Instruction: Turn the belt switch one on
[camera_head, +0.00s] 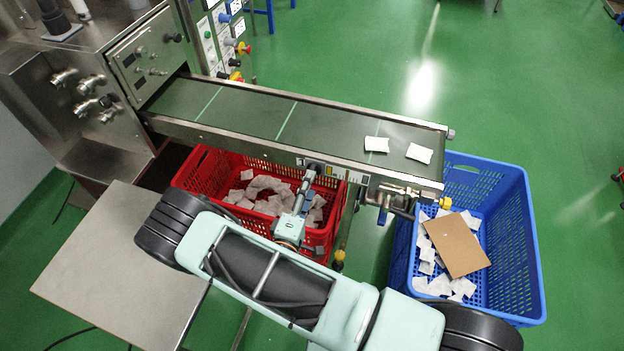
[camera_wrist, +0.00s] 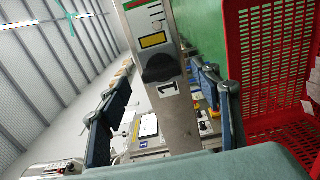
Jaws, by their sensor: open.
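The belt switch one is a black rotary knob (camera_wrist: 162,68) on the metal side rail of the conveyor, with a label "1" beside it. Its grip lies roughly crosswise to the rail in the wrist view. My gripper (camera_wrist: 160,82) is open and empty, with one blue-grey finger on each side of the rail and the knob between them, apparently not touched. In the head view my gripper (camera_head: 311,180) is at the near side of the conveyor belt (camera_head: 250,115), and hides most of the knob.
A red crate (camera_head: 190,175) with teabags stands under the belt, close to my gripper. A blue crate (camera_head: 525,240) with teabags and a cardboard piece stands at the belt's right end. Two white packets (camera_head: 376,144) lie on the belt. A metal table (camera_head: 110,270) is at left.

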